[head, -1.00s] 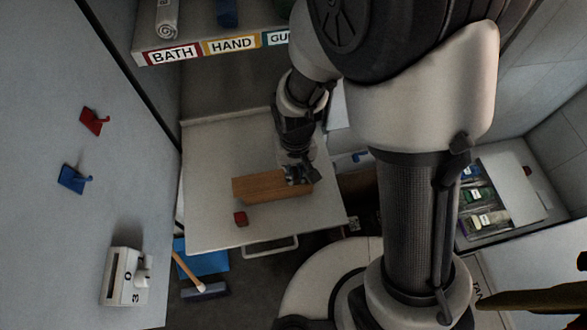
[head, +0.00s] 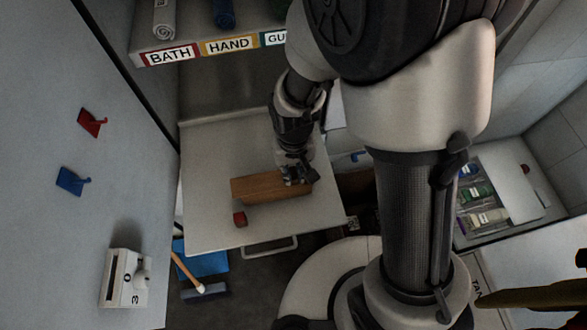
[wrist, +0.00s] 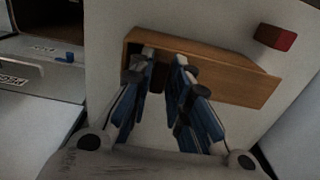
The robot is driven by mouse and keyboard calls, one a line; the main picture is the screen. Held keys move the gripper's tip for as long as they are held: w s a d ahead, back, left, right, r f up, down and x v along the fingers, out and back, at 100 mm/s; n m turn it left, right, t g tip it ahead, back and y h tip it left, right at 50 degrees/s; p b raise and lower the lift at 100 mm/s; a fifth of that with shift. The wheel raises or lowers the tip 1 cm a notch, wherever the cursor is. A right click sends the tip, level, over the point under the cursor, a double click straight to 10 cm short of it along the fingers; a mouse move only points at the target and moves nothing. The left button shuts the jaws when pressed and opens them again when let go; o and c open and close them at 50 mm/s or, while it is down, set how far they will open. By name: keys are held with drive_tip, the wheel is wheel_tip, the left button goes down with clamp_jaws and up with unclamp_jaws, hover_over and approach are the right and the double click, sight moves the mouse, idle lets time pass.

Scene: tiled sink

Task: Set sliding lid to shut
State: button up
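A long wooden box (head: 258,189) lies on the pale worktop, its brown lid facing up. It also shows in the wrist view (wrist: 215,75). My gripper (head: 291,181) is at the box's right end in the head view. In the wrist view my gripper (wrist: 162,58) points at the box's left end. Its two blue-padded fingers stand apart, with a dark patch between them. I cannot tell whether that patch is an opening or a small grip on the lid. The fingers hide part of this end, so how far the lid is slid is unclear.
A small red block (head: 240,218) sits on the worktop (head: 210,155) near the box; it also shows in the wrist view (wrist: 275,37). A shelf with labels (head: 228,46) is behind.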

drive_tip(key=o, duration=0.3)
wheel_tip(320, 180, up, 12)
idle(0.7)
drive_tip(key=shift+r, duration=0.1)
wheel_tip(320, 180, up, 5)
drive_tip(key=p, duration=0.5)
drive_tip(key=f+b, duration=0.2)
drive_tip(key=f, duration=0.3)
drive_tip(key=f+b, duration=0.1)
drive_tip(key=f, duration=0.5)
drive_tip(key=f+b, duration=0.2)
drive_tip(key=f, duration=0.4)
drive_tip(key=shift+s+d+f+b, duration=0.1)
drive_tip(key=shift+s+f+b, duration=0.15)
drive_tip(key=shift+s+b, duration=0.1)
